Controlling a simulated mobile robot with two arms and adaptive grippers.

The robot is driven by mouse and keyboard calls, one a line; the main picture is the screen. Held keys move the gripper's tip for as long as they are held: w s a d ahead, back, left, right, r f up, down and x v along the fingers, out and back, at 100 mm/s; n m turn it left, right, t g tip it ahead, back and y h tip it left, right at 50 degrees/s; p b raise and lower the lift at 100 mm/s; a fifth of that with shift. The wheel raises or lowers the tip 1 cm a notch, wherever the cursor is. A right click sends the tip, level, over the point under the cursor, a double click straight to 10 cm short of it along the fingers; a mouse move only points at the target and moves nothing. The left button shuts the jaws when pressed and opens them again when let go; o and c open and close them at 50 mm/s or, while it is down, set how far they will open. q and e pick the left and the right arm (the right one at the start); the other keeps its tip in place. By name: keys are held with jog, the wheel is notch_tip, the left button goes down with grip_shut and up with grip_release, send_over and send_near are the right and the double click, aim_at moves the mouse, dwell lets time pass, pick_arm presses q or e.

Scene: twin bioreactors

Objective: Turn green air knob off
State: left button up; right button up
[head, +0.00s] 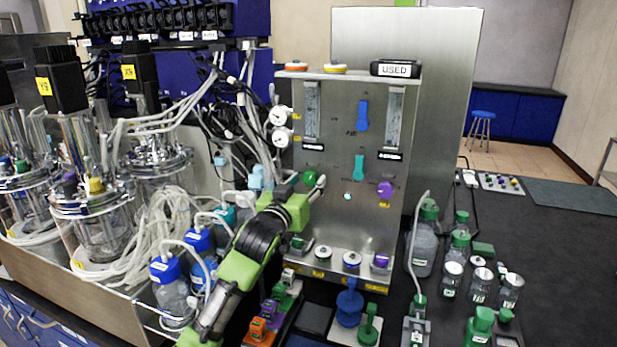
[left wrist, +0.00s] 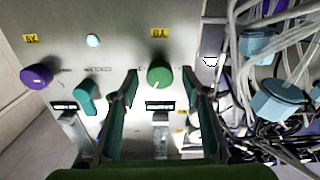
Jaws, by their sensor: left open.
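The green air knob (head: 309,178) sits on the left side of the steel panel (head: 340,150) in the head view. In the left wrist view the green knob (left wrist: 159,77) is round, with a pale mark on its face, under a yellow label. My left gripper (head: 316,190) is in front of the panel, close to the knob. Its two fingers (left wrist: 160,92) are open and spread to either side of the knob in the left wrist view. I cannot tell how deep they reach around it; no contact shows. My right gripper is not in view.
A purple knob (head: 385,189) and a teal valve handle (head: 358,167) are on the same panel. Hoses and gauges (head: 281,116) crowd the panel's left edge. Glass bioreactor vessels (head: 95,215) stand at the left. Bottles (head: 424,240) stand on the dark bench at the right.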

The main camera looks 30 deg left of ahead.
pick_arm(q)
jog(key=shift+w+a, duration=0.15)
jog(key=shift+w, duration=0.65)
jog(key=c, duration=1.1)
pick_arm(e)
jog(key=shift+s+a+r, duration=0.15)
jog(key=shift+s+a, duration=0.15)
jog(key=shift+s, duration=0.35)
